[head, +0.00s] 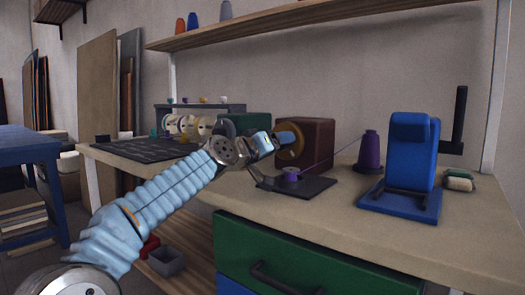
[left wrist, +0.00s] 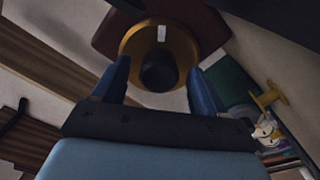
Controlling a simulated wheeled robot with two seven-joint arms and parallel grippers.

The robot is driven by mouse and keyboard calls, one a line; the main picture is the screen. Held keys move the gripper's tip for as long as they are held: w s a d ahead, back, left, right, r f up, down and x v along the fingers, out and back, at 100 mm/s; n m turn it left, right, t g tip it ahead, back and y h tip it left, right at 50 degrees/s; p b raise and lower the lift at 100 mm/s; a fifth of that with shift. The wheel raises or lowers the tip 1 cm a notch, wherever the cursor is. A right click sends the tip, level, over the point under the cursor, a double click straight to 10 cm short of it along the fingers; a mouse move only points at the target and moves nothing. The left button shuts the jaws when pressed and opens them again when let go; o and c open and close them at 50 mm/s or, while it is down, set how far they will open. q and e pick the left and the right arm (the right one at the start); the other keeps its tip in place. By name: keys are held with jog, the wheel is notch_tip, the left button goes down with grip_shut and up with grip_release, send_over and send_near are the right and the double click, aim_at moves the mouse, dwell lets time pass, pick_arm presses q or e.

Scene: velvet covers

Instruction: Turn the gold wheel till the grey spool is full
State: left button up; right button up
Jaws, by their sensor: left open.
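The gold wheel (head: 292,154) is mounted on the side of a dark red-brown box (head: 318,140) on the workbench. In the left wrist view the wheel (left wrist: 190,43) faces me, with a white mark near its top and a dark round knob (left wrist: 158,73). My left gripper (head: 285,141) is at the wheel. Its blue fingers (left wrist: 160,80) are open on either side of the knob, with gaps visible. The spool (head: 291,174) sits low on a dark base plate and shows purple thread; its grey parts are barely visible. My right gripper is not in view.
A purple thread cone (head: 369,152) stands right of the box, its thread running to the spool. A blue stand (head: 408,160) and a small green-and-cream item (head: 459,181) are farther right. A dark mat (head: 140,149) and a rack of cream spools (head: 190,125) are left.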

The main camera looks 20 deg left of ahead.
pick_arm(q)
jog(key=b+v, duration=0.3)
jog(key=v, duration=0.9)
jog(key=shift+s+a, duration=0.1)
jog(key=shift+s, duration=0.2)
jog(key=shift+r, duration=0.1)
jog(key=n+p, duration=0.3)
jog(key=n, duration=0.3)
jog(key=n+p, duration=0.4)
jog(key=n, duration=0.3)
jog(key=n+p, duration=0.4)
jog(key=n, duration=0.2)
jog(key=shift+a+r, duration=0.1)
jog(key=shift+r, duration=0.25)
jog(key=shift+f+n, duration=0.2)
jog(key=shift+n, duration=0.6)
jog(key=shift+w+f, duration=0.15)
jog(key=shift+w, duration=0.2)
jog(key=p+x, duration=0.1)
jog(key=x, duration=1.2)
jog(key=shift+p, duration=0.4)
